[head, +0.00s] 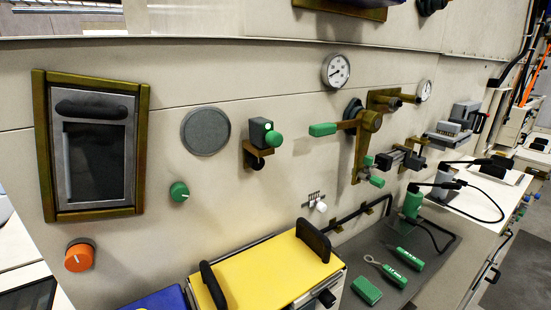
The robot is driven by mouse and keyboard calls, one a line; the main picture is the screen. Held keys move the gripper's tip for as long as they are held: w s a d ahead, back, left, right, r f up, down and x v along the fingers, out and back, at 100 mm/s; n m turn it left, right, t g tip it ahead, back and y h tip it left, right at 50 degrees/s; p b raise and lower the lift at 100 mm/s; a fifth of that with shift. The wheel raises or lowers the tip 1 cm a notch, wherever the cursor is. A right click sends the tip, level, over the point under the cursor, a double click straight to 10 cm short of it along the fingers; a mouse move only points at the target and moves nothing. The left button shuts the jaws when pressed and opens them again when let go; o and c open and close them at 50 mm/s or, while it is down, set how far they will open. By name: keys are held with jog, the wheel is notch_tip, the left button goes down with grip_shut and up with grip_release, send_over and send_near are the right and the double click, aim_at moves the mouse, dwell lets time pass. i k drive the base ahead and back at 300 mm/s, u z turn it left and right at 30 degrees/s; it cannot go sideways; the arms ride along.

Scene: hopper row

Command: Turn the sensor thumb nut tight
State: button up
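A small dark box, which looks like the sensor (257,130), sits on a brass bracket (253,150) on the beige wall panel. A round green knob (273,138) is on its front right side. A black round knob (257,163) hangs under the bracket. I cannot tell for sure which of the two knobs is the thumb nut, or how tight either is. My gripper is not in view, and nothing touches the sensor or its knobs.
A round grey disc (205,131) is left of the sensor. A brass lever with a green handle (322,129) reaches out on the right. A yellow-topped box with black handles (265,272) stands below. A green knob (179,192) and an orange knob (79,257) are lower left.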

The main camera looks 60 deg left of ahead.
aim_at(256, 164)
jog(key=z, duration=0.05)
jog(key=k, duration=1.55)
jog(key=u, duration=1.45)
jog(key=i, duration=0.5)
jog(key=z, duration=1.7)
jog(key=i, duration=1.25)
jog(key=u, duration=2.8)
